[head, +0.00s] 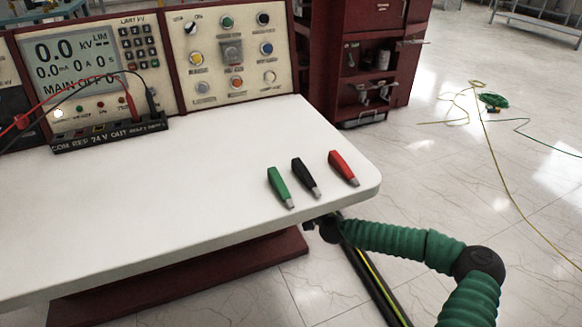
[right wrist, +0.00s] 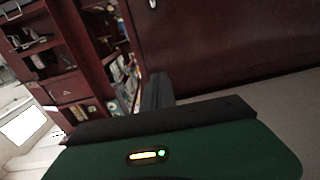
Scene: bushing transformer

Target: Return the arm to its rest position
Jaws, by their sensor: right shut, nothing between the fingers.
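My right arm, in green ribbed sleeving, comes in from the lower right of the head view. Its dark gripper (head: 318,227) is at the front edge of the white table (head: 120,225), close to the right corner. In the right wrist view the dark fingers (right wrist: 157,90) are together with nothing between them. A green clip (head: 279,187), a black clip (head: 305,177) and a red clip (head: 343,168) lie apart on the table, beyond the gripper. My left gripper is not in view.
A dark red cabinet (head: 365,60) stands behind the table. Cables (head: 478,100) lie on the floor at right. The table's middle is clear.

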